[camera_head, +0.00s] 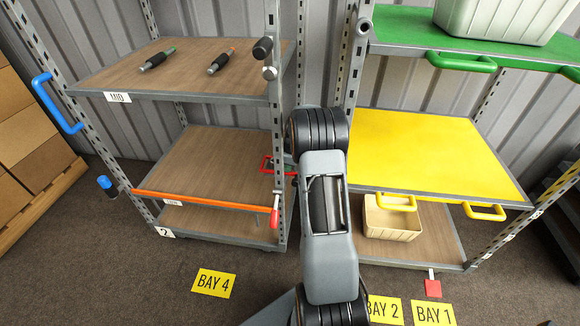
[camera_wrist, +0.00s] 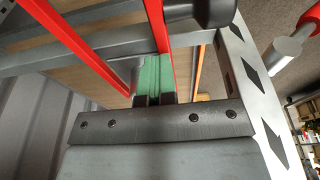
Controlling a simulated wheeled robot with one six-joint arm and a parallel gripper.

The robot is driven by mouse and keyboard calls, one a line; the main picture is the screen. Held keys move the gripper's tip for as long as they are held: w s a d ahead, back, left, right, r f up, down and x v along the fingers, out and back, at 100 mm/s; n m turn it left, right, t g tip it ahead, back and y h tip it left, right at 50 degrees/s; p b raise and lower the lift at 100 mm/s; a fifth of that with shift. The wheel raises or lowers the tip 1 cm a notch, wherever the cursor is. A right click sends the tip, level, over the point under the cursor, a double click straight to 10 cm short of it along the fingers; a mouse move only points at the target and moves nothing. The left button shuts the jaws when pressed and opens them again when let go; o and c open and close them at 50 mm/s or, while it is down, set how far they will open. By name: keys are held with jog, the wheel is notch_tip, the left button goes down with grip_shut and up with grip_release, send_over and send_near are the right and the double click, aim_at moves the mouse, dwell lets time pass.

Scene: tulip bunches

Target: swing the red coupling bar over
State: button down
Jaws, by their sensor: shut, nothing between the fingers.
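The red coupling bar (camera_head: 266,165) shows in the head view as a small red loop beside the right front post of the left rack, partly hidden by my arm and the post. In the wrist view its two red lengths (camera_wrist: 72,42) run close in front of my gripper, with a green piece between them. My gripper (camera_wrist: 154,99) is shut and empty, its fingertips near the green piece; I cannot tell whether they touch it. In the head view my arm and the post mostly hide the gripper.
The left rack (camera_head: 220,174) has wooden shelves, an orange bar (camera_head: 205,201) across its front and a red-ended handle (camera_head: 274,217). The right rack has a yellow shelf (camera_head: 430,150) and a green shelf (camera_head: 410,27). Metal posts stand close around my gripper.

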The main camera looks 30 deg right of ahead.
jog(key=w+a+p+v, duration=0.2)
jog(key=p+v, duration=0.2)
jog(key=v, duration=0.9)
jog(key=shift+d+r, duration=0.2)
jog(key=shift+r, duration=0.5)
